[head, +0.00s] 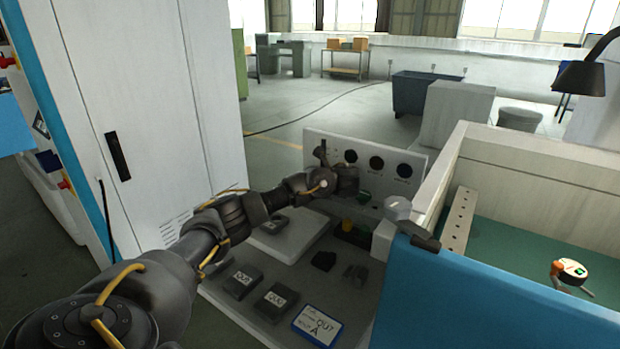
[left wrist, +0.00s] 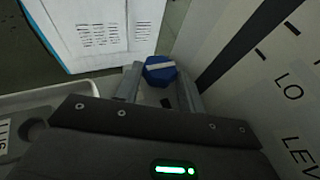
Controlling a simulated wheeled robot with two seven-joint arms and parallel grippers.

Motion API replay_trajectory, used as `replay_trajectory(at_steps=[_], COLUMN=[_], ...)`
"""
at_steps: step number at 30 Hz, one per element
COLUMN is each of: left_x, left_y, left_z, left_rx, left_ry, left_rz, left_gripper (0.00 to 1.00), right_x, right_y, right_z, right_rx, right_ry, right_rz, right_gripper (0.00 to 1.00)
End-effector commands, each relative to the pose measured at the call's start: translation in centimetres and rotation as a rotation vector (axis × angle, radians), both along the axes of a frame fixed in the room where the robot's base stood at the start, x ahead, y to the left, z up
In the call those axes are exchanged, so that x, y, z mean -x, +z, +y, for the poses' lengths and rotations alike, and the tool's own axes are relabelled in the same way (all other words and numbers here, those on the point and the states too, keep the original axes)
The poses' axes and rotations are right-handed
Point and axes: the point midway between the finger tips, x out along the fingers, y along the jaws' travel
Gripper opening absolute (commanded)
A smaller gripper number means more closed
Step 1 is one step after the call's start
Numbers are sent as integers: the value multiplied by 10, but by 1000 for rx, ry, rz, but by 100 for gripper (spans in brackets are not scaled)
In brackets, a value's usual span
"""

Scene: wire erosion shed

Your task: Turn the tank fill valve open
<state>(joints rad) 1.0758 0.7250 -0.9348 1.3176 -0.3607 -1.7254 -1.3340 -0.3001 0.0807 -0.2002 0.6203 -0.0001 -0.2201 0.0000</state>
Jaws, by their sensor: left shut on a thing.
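A blue faceted knob (left wrist: 160,70) with a pale bar across its face is between my left gripper's fingers (left wrist: 158,88) in the left wrist view. I take this knob to be the fill valve's handle. The fingers are shut on it, one on each side. In the head view my left gripper (head: 322,155) is at the left part of the pale upright panel (head: 345,143), and I cannot make out the knob there. How far the handle is turned is unclear. My right gripper is out of view.
Dark round gauges (head: 377,164) sit on the panel. Below are dark blocks (head: 240,281) and a blue-edged card (head: 317,326). A white cabinet (head: 145,100) stands left, a blue-fronted tank (head: 480,300) right. Panel lettering (left wrist: 288,88) is close beside the gripper.

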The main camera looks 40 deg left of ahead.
Motion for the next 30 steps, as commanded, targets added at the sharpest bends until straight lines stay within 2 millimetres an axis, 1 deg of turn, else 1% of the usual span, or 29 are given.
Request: replay_trajectory(at_steps=[12, 13, 18, 30], left_x=[0, 0, 0, -1], left_y=[1, 1, 0, 0], left_z=[1, 1, 1, -1], left_rx=[1, 1, 0, 0], left_ry=[8, 8, 8, 4], left_rz=[-2, -2, -1, 0], left_gripper=[17, 41, 61, 61], right_x=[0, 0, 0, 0], right_y=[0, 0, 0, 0], right_z=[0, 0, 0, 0], right_rx=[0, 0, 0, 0], right_ry=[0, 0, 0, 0], right_rz=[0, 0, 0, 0], right_gripper=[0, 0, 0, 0])
